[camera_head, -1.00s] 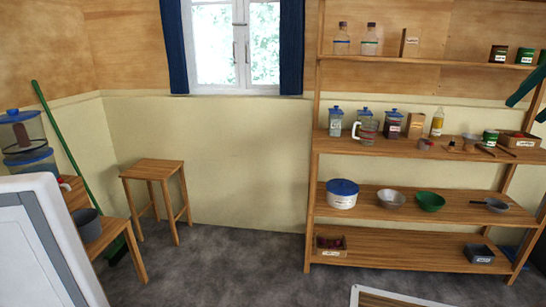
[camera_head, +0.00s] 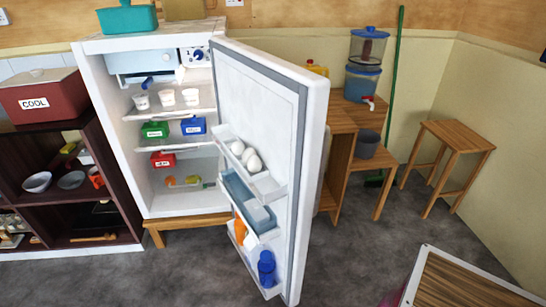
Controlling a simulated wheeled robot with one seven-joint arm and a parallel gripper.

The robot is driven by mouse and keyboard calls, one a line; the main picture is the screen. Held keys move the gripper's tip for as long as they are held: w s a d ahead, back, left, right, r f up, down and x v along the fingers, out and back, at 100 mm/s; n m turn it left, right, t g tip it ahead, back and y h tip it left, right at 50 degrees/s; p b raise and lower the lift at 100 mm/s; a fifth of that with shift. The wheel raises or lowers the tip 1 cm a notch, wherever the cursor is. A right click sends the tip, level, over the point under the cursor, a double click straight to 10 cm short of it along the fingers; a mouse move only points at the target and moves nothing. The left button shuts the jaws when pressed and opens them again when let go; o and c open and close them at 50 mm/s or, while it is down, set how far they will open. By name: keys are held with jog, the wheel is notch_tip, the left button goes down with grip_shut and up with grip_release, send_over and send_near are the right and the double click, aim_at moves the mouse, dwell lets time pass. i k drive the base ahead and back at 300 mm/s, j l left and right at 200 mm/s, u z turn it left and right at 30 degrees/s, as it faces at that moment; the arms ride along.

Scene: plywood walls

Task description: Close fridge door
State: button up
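The white fridge (camera_head: 95,75) stands against the back wall on a low wooden stand, left of the middle of the head view. Its door (camera_head: 268,85) is wide open, hinged on the right side and swung out toward me. The door's inner face shows, with shelves holding eggs (camera_head: 246,156), an orange item (camera_head: 240,230) and a blue bottle (camera_head: 267,268). Inside the fridge are white cups (camera_head: 166,97), green, blue and red boxes, and some food at the bottom. My gripper is not in view.
A dark shelf unit (camera_head: 95,240) with bowls and a red COOL box (camera_head: 42,97) stands left of the fridge. Right of the door are a wooden table with a water dispenser (camera_head: 365,65), a stool (camera_head: 455,135) and a wood-topped surface (camera_head: 455,285). Grey floor (camera_head: 350,250) is free in front.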

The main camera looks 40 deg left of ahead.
aim_at(278, 107)
jog(key=i+u, duration=0.2)
jog(key=u, duration=0.25)
jog(key=i+l+u, duration=0.1)
jog(key=u, duration=0.4)
jog(key=i+l+u, duration=0.2)
jog(key=u, duration=0.25)
jog(key=i+l+u, duration=0.2)
jog(key=u, duration=0.3)
jog(key=i+l+u, duration=0.1)
jog(key=l+u, duration=0.2)
jog(key=u, duration=0.15)
jog(key=i+l+u, duration=0.15)
jog(key=l+u, duration=0.6)
jog(key=l, duration=0.15)
jog(key=l+u, duration=0.35)
jog(key=l, duration=0.75)
jog(key=k+l, duration=0.1)
jog(key=l, duration=0.5)
